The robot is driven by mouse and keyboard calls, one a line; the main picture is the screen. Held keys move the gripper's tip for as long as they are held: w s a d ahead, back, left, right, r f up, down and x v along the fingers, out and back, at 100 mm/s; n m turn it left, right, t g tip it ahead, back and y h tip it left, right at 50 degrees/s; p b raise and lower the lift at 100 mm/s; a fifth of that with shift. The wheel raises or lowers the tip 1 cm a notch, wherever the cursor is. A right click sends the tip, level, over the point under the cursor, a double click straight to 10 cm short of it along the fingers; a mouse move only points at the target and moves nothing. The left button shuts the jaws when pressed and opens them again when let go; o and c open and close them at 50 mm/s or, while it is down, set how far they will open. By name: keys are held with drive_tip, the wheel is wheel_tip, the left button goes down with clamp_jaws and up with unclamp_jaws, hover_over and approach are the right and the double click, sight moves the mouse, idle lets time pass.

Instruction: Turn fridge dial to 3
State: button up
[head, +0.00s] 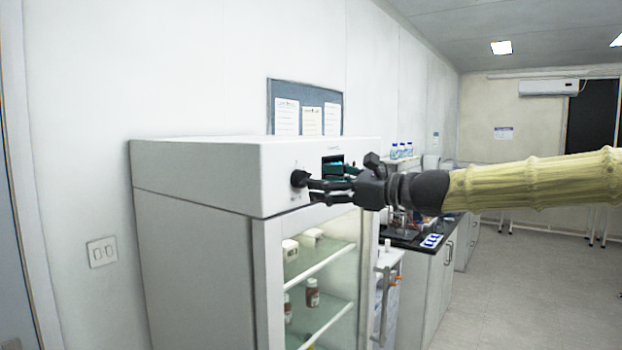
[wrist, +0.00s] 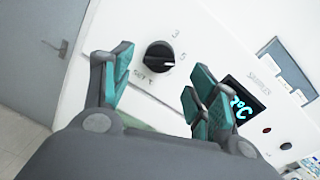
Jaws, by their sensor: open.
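The black round fridge dial (wrist: 159,55) sits on the white front panel in the wrist view, with a white pointer mark at its lower right edge. The printed 3 is above right of it, and the 5 is to its right, nearer the pointer. In the head view the dial (head: 299,178) is at the left of the panel. My gripper (wrist: 162,66) is open, its teal-padded fingers spread with the dial showing between and beyond them. In the head view my gripper (head: 312,191) is right at the dial; I cannot tell if it touches.
A lit °C display (wrist: 243,101) is beside the right finger. The white fridge (head: 200,215) has a glass door (head: 325,285) below the panel, with bottles and boxes on shelves. A counter (head: 425,240) stands to the right. Open floor lies at the right.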

sight(302, 179)
drive_tip(key=x, duration=0.4)
drive_tip(key=shift+a+p, duration=0.1)
drive_tip(key=shift+p, duration=0.3)
drive_tip(key=c, duration=1)
